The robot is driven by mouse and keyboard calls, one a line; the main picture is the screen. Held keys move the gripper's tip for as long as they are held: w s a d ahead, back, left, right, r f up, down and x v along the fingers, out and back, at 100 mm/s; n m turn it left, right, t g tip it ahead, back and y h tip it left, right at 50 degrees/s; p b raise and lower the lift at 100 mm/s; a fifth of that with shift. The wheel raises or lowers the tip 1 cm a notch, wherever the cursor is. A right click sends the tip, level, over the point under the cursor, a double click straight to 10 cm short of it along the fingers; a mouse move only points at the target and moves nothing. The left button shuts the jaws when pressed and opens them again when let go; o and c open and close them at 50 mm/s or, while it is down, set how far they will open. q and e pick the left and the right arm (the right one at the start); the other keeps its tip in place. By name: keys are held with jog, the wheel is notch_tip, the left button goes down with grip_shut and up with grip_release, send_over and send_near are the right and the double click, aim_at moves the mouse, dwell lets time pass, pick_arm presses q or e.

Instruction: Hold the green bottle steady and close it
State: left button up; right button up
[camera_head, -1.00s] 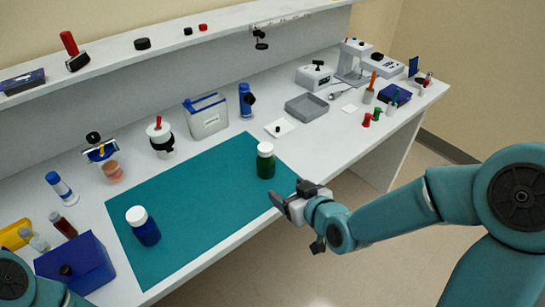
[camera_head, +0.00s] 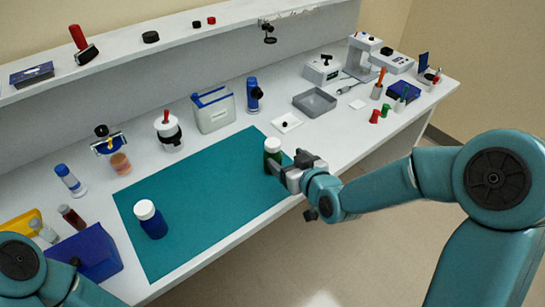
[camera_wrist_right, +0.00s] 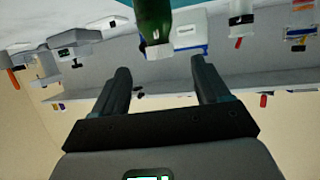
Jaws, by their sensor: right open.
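The green bottle (camera_head: 271,155) stands upright on the right end of the teal mat, with a white cap on top. My right gripper (camera_head: 289,164) is right beside it, partly in front of its lower part. In the right wrist view the green bottle (camera_wrist_right: 153,22) shows at the top with its white cap, beyond the open, empty fingers of my right gripper (camera_wrist_right: 160,82). I cannot tell whether the cap is fully tightened. My left gripper is not in view; only part of my left arm shows at the lower left.
A blue bottle with a white cap (camera_head: 151,220) stands on the left of the teal mat (camera_head: 205,200). A blue box (camera_head: 90,253) is at the lower left. A white container (camera_head: 213,110), a grey tray (camera_head: 314,102) and several small items line the back. The mat's middle is clear.

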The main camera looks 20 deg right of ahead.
aim_at(276, 148)
jog(key=x, duration=0.4)
jog(key=shift+r, duration=0.1)
jog(key=shift+w+f, duration=0.2)
jog(key=shift+w, duration=0.1)
jog(key=shift+r+p, duration=0.1)
jog(key=shift+p, duration=0.25)
jog(key=shift+p+x, duration=0.85)
jog(key=shift+x, duration=1.7)
jog(key=shift+w, duration=0.1)
grip_shut()
